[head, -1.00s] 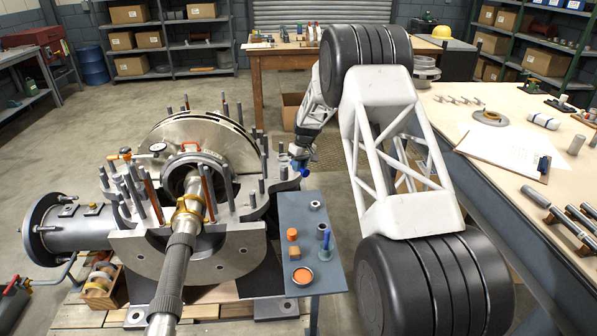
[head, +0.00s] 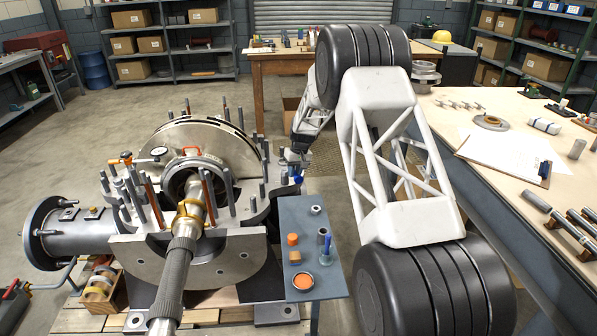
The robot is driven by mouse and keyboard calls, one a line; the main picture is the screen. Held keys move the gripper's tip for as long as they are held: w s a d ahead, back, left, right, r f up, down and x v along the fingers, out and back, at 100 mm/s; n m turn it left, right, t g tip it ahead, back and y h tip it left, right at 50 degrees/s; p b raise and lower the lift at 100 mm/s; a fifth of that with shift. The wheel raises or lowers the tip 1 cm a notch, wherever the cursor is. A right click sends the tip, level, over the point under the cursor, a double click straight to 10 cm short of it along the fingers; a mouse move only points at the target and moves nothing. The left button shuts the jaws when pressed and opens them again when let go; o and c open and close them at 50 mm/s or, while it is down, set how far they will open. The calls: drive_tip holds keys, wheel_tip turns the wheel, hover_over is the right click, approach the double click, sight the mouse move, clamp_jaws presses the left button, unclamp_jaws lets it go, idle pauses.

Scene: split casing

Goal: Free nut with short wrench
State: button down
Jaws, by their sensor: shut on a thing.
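The split casing (head: 243,250) stands at left centre in the head view, with several upright studs around its flange. My gripper (head: 294,168) is small and far off, low at the casing's right flange. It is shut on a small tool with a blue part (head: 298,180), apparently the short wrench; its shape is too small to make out. Studs (head: 284,177) stand close beside the gripper. The nut cannot be told apart at this size, nor whether the tool touches it.
A blue-grey side table (head: 312,270) holds an orange block, a cube, a dish of orange stuff and small cylinders. A thick ribbed shaft (head: 177,262) runs out of the casing toward the viewer. A workbench (head: 455,115) with a clipboard and tools lies right of my arm.

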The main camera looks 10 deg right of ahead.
drive_tip(key=shift+s+a+f+m+t, duration=0.15)
drive_tip(key=shift+a+f+m, duration=0.45)
drive_tip(key=shift+a+m, duration=0.2)
drive_tip(key=shift+s+a+f+m+t, duration=0.1)
drive_tip(key=shift+a+f+m+t, duration=0.05)
drive_tip(key=shift+a+f+m, duration=0.55)
drive_tip(key=shift+a+f, duration=0.1)
drive_tip(key=shift+f, duration=1.1)
idle(0.9)
drive_tip(key=d+n, duration=0.2)
drive_tip(key=w+d+n, duration=0.1)
drive_tip(key=d+n, duration=0.1)
drive_tip(key=shift+d+g, duration=0.2)
drive_tip(key=shift+g, duration=0.2)
idle(1.0)
drive_tip(key=shift+r, duration=0.2)
